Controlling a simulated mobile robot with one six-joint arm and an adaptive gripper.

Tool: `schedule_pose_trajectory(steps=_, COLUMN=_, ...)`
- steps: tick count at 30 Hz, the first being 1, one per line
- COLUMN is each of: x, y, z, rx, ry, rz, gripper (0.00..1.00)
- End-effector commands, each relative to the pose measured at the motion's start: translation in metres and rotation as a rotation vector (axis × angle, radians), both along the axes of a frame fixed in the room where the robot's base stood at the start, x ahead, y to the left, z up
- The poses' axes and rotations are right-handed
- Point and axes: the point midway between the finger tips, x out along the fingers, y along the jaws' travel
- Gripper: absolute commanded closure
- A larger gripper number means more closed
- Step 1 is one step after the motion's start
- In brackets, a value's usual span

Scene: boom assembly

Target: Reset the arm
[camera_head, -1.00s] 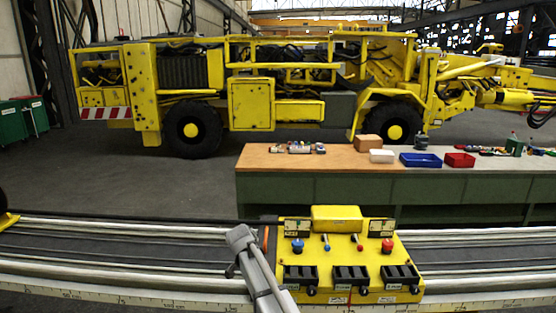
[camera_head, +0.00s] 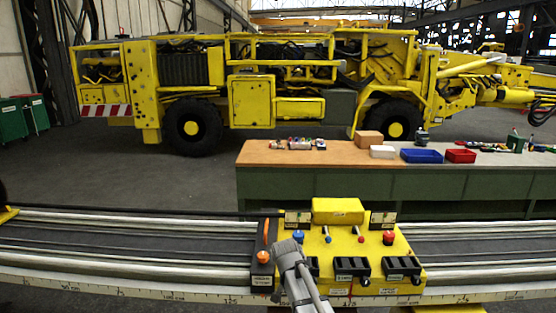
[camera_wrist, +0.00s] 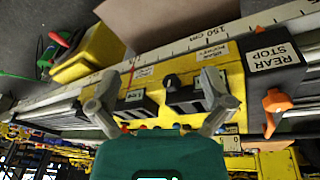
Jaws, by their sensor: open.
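My gripper (camera_wrist: 160,108) is open and empty in the wrist view. Its two grey fingers are spread wide over the yellow control panel, with black slotted blocks (camera_wrist: 190,98) between and behind them. I cannot tell whether the fingers touch the panel. In the head view, my grey arm reaches up from the bottom edge over the left part of the yellow control panel (camera_head: 345,238) and hides some of its front. The panel carries a blue knob, a red knob and small levers.
A black rear stop (camera_wrist: 271,58) with an orange knob stands beside the panel. The panel sits on a long rail (camera_head: 130,236) with a ruler. Behind is a green bench (camera_head: 330,188) with a blue tray (camera_head: 421,156) and red tray (camera_head: 461,156). A yellow machine (camera_head: 275,85) stands farther back.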

Motion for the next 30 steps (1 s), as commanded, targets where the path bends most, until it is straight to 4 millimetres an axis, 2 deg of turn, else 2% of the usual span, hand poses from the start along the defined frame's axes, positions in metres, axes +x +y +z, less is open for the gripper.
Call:
schedule_pose_trajectory(steps=1, x=-0.023, y=-0.018, z=-0.013, rx=0.010, ry=0.023, rz=0.034, gripper=0.00)
schedule_pose_trajectory(steps=6, x=-0.075, y=-0.060, z=-0.035, rx=0.056, ry=0.096, rz=0.191, gripper=0.00)
schedule_pose_trajectory(steps=12, x=-0.131, y=-0.095, z=-0.056, rx=0.114, ry=0.151, rz=0.366, gripper=0.00)
schedule_pose_trajectory(steps=15, x=-0.150, y=-0.105, z=-0.062, rx=0.137, ry=0.164, rz=0.431, gripper=0.00)
schedule_pose_trajectory(steps=21, x=-0.166, y=-0.113, z=-0.066, rx=0.159, ry=0.175, rz=0.497, gripper=0.00)
schedule_pose_trajectory(steps=30, x=-0.165, y=-0.113, z=-0.065, rx=0.161, ry=0.176, rz=0.503, gripper=0.00)
